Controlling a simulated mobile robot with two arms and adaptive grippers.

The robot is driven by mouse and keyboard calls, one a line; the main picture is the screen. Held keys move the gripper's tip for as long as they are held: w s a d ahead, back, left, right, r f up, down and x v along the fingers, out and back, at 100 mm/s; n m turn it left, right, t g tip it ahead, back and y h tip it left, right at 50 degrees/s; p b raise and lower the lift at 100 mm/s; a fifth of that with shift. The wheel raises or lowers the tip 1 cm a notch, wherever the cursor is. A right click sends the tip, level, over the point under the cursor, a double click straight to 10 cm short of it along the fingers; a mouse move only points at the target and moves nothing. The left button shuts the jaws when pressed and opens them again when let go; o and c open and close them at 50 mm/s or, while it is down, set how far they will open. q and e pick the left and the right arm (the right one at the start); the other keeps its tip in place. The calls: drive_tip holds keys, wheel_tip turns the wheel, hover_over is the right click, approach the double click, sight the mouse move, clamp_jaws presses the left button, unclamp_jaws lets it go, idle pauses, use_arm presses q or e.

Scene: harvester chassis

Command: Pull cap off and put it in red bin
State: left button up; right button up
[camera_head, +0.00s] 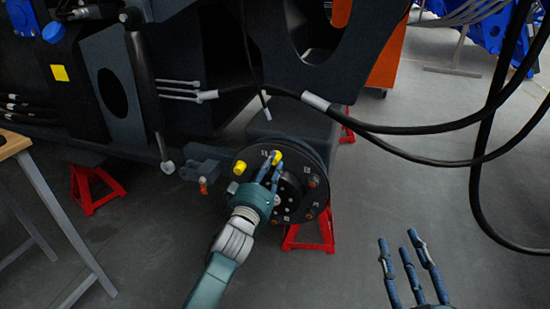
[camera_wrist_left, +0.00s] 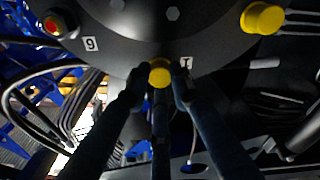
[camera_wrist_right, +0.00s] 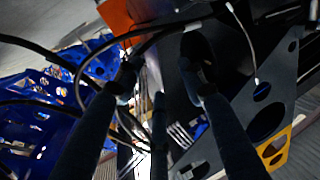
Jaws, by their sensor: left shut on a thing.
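A round black hub plate (camera_head: 245,157) with numbered ports faces me on the chassis. My left gripper (camera_head: 271,168) reaches up to its top edge, shut on a yellow cap (camera_head: 277,156). In the left wrist view the same cap (camera_wrist_left: 160,73) sits between the fingertips beside the label 1; I cannot tell whether it is still seated. A second yellow cap (camera_head: 239,168) is on the plate to the left, also in the left wrist view (camera_wrist_left: 262,18). My right gripper (camera_head: 411,250) is open and empty at the lower right. No red bin shows.
Red stands (camera_head: 95,188) support the chassis. Black hoses (camera_head: 420,129) hang across the right side. A table (camera_head: 17,142) stands at the left edge. An orange panel (camera_head: 388,55) is behind.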

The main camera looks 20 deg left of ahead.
use_arm(q)
drive_tip(key=shift+s+a+f+p, duration=0.15)
drive_tip(key=shift+s+p, duration=0.75)
drive_tip(key=shift+s, duration=1.4)
use_arm(e)
drive_tip(key=s+d+f+g, duration=0.1)
drive_tip(key=f+g, duration=0.1)
drive_tip(key=f, duration=0.3)
drive_tip(key=s+d+f+g+h, duration=0.1)
drive_tip(key=s+f+g, duration=0.1)
drive_tip(key=f, duration=0.3)
drive_tip(key=shift+s+f+g, duration=0.15)
drive_tip(key=shift+f+g, duration=0.05)
drive_tip(key=shift+g, duration=0.3)
use_arm(q)
drive_tip(key=shift+f, duration=0.1)
use_arm(e)
drive_tip(key=shift+d, duration=0.1)
